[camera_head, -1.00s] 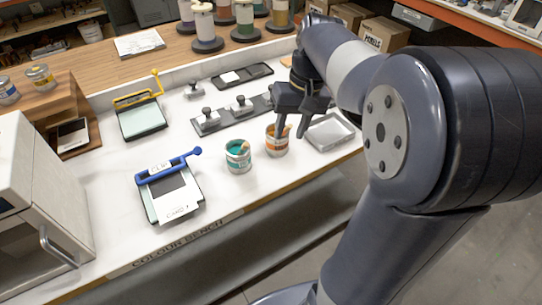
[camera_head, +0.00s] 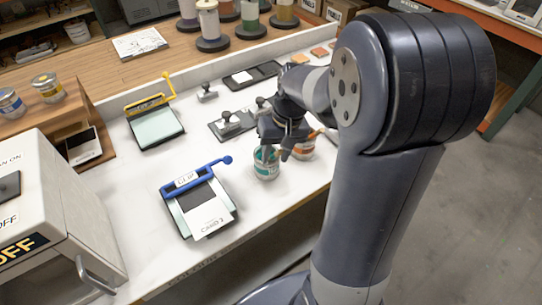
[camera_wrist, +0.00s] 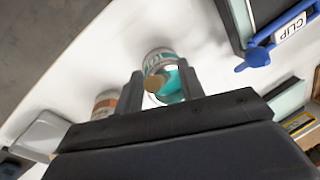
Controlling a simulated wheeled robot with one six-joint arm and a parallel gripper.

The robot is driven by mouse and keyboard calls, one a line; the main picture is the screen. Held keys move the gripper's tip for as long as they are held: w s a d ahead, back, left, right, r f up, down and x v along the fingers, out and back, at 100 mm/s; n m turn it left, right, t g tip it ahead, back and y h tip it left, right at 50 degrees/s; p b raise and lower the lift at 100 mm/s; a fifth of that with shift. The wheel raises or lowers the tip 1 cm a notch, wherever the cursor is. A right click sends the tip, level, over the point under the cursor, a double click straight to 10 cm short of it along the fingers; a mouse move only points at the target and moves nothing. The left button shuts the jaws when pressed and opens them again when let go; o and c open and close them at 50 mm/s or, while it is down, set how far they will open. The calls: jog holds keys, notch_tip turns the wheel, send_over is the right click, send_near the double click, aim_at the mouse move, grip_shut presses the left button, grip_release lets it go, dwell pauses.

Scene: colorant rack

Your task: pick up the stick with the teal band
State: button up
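A small can with a teal band (camera_head: 266,169) and teal paint stands on the white bench; it also shows in the wrist view (camera_wrist: 158,58). A stick with a round tan end (camera_wrist: 153,83) leans out of it; no teal band on the stick itself can be made out. My gripper (camera_head: 277,152) is above the teal can. In the wrist view my gripper (camera_wrist: 160,74) is open, its two fingers on either side of the stick's end, with a gap on each side.
An orange-banded can (camera_head: 303,149) stands close beside the teal can, also in the wrist view (camera_wrist: 104,104). A clipboard with a blue clip (camera_head: 200,205) lies to the left. A dark plate with grey knobs (camera_head: 231,124) lies behind. The bench between the clipboards is clear.

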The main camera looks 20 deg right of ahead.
jog(key=shift+f, duration=0.25)
jog(key=shift+c, duration=0.5)
grip_shut()
